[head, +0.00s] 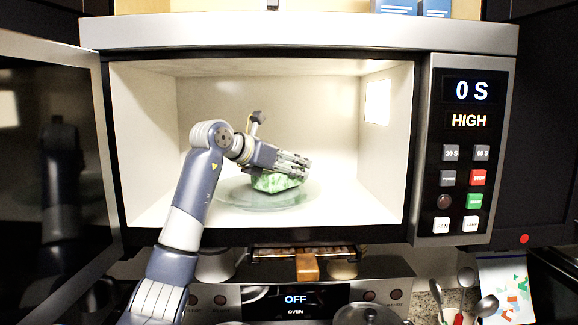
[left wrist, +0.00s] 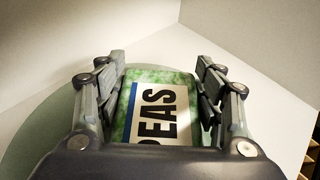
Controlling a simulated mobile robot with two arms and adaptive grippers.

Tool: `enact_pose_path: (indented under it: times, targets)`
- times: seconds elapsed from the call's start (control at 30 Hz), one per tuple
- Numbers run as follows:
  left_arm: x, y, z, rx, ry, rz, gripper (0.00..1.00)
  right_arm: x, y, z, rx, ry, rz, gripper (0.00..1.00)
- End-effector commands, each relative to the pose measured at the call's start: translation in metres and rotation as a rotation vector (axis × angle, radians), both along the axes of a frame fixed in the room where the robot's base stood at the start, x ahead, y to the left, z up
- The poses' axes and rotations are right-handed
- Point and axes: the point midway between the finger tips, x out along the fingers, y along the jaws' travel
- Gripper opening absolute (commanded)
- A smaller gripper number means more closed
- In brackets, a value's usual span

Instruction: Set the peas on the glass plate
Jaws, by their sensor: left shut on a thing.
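The peas (head: 277,183) are a green and white bag or box inside the open microwave, at or just above the glass plate (head: 240,198). I cannot tell whether they touch the plate. My left gripper (head: 303,162) reaches into the microwave and is shut on the peas from above. In the left wrist view, the peas (left wrist: 160,115) lie between the two fingers and show the label "PEAS". The glass plate (left wrist: 40,125) shows as a greenish disc beneath, at the left. My right gripper is not in view.
The microwave door (head: 50,150) stands open at the left. The control panel (head: 466,150) at the right reads "0 S" and "HIGH". Free room lies around the plate.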

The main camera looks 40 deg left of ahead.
Motion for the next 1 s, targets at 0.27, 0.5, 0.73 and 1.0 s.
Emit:
enact_pose_path:
  times: [0.27, 0.5, 0.73, 1.0]
  targets:
    - [0.000, 0.000, -0.003, -0.001, 0.000, 0.000, 0.82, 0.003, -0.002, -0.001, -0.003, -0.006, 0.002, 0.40]
    - [0.000, 0.000, -0.002, -0.001, 0.000, 0.000, 0.82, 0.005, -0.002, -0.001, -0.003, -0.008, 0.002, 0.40]
    - [-0.015, 0.003, 0.004, 0.001, -0.004, 0.004, 0.82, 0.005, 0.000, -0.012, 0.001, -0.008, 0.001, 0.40]
    - [-0.056, 0.006, 0.022, 0.001, -0.003, 0.003, 0.82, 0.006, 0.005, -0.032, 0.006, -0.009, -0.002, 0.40]
